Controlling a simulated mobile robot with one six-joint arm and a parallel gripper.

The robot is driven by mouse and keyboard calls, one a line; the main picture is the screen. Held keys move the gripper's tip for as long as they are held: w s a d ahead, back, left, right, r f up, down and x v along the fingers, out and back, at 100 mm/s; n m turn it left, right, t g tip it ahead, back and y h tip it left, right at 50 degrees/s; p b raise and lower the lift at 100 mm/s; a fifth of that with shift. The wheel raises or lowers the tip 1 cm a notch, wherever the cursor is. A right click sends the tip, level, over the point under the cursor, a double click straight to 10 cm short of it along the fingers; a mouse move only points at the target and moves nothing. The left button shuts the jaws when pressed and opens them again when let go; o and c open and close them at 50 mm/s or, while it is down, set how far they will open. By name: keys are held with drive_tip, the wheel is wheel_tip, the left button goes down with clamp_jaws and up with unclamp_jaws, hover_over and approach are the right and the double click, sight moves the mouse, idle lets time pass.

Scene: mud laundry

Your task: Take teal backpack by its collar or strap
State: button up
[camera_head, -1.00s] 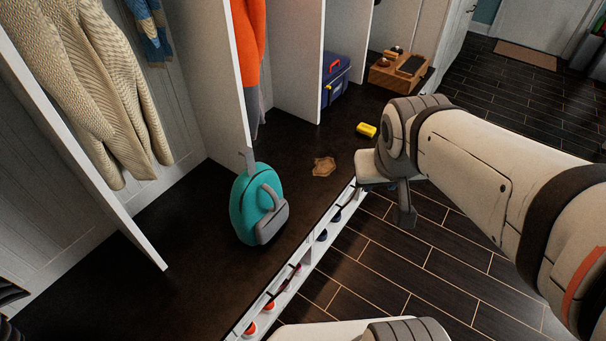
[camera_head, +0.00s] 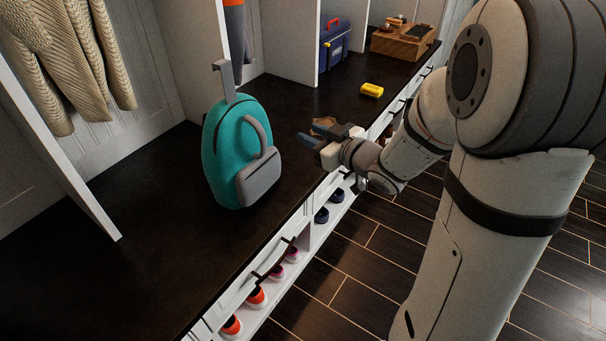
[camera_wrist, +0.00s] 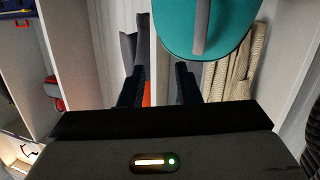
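The teal backpack (camera_head: 225,140) stands upright on the dark bench, against the end of a white partition. It has a grey front pocket, a curved grey handle on its front and a grey strap (camera_head: 227,82) rising from its top. In the wrist view the backpack (camera_wrist: 177,40) fills the upper right, with a grey strip across it. My gripper (camera_head: 305,142) is right of the backpack, above the bench's front edge, apart from it and pointing towards it. In the wrist view its two dark fingers (camera_wrist: 158,86) are spread with nothing held between them.
A brown item (camera_head: 324,124) lies on the bench behind my gripper, partly hidden. A yellow object (camera_head: 372,90), a blue toolbox (camera_head: 336,46) and a wooden box (camera_head: 402,42) are farther back. Shoes (camera_head: 257,297) fill the cubbies below. A knitted sweater (camera_head: 75,65) hangs at left.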

sight(265, 143)
wheel_tip(265, 143, down, 6)
drive_tip(key=s+a+n+g+y+b, duration=0.1)
drive_tip(key=s+a+y+b, duration=0.1)
drive_tip(key=a+y+b, duration=0.15)
drive_tip(key=shift+n+g+y, duration=0.3)
drive_tip(key=shift+y, duration=0.15)
drive_tip(key=x, duration=1.1)
drive_tip(key=shift+w+r+b, duration=0.2)
drive_tip(key=shift+w+b, duration=0.05)
drive_tip(key=shift+b, duration=0.05)
drive_tip(key=shift+c, duration=0.4)
clamp_jaws()
drive_tip(key=shift+r, duration=0.15)
